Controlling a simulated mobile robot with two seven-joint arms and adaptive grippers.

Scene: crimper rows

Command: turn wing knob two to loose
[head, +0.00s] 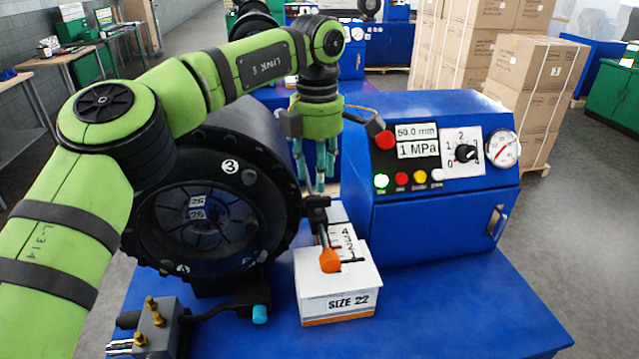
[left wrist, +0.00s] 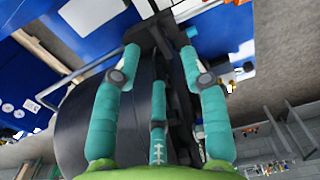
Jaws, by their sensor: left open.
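The black crimper head (head: 205,200) stands at the left of the blue machine, with round number labels on its face. Label 3 (head: 230,167) is at its upper right and label 4 (head: 182,268) at its lower left. Small grey knobs sit near its rim, one beside label 3 (head: 248,177). I cannot make out a label 2 or which part is wing knob two. My left gripper (head: 318,187) is open with teal fingers pointing down, right of the head and above a black upright part (head: 317,207). In the left wrist view, the fingers (left wrist: 160,60) spread before dark machine parts. My right gripper is not in view.
The blue control cabinet (head: 430,220) carries a dial (head: 466,153), gauge and lights. A small valve block (head: 155,325) is at front left. The blue table's front right is clear.

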